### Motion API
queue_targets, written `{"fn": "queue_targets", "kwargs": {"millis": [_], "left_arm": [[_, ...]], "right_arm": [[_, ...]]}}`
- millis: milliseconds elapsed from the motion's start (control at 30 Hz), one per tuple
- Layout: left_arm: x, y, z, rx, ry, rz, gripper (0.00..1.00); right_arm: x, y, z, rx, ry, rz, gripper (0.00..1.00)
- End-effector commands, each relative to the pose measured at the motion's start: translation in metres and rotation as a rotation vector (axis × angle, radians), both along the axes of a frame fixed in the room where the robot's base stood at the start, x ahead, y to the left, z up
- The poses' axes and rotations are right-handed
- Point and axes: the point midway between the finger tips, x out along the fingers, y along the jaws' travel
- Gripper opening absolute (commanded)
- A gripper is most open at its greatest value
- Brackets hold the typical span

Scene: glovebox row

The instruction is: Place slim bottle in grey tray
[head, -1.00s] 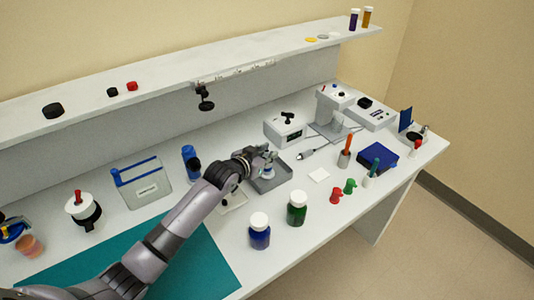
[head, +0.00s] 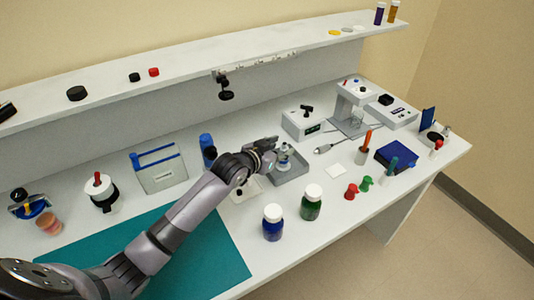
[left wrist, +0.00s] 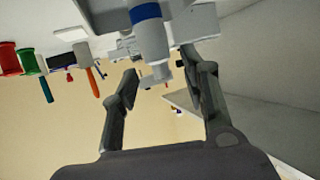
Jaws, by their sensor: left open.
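The slim bottle (head: 284,155) is pale with a blue band and stands upright in the grey tray (head: 294,179). In the left wrist view, which is upside down, the bottle (left wrist: 150,36) shows just beyond the fingertips, its narrow tip pointing down in the picture. My left gripper (head: 271,153) is at the tray's left side, close beside the bottle. In the left wrist view the left gripper (left wrist: 166,78) has its fingers spread, with a gap around the bottle's tip. My right gripper is not in view.
A blue jar (head: 272,225) and a green jar (head: 311,204) stand in front of the tray. A grey instrument box (head: 300,124) stands behind it. A white square (head: 335,171) lies to the right. A shelf (head: 200,62) runs above the bench's back.

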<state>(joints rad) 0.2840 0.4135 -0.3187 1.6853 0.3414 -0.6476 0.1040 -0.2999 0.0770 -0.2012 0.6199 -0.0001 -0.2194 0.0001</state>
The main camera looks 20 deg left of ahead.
Motion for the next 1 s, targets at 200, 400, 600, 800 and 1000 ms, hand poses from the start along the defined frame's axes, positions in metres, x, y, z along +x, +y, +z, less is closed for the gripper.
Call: {"fn": "queue_targets", "kwargs": {"millis": [200, 400, 600, 800, 1000], "left_arm": [[-0.042, 0.011, 0.016, 0.003, 0.0, -0.001, 0.41], [-0.069, 0.019, 0.029, 0.001, 0.0, 0.001, 0.41], [-0.08, 0.021, 0.034, 0.002, 0.001, 0.001, 0.41], [-0.08, 0.021, 0.035, 0.001, 0.001, 0.001, 0.41], [-0.08, 0.021, 0.035, 0.0, 0.0, 0.001, 0.41]], "right_arm": [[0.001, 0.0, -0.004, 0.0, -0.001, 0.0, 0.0], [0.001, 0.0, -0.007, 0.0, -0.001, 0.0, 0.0], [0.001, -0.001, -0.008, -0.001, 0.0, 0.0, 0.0], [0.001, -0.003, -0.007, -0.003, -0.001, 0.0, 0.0], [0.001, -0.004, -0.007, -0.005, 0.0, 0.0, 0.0]]}}
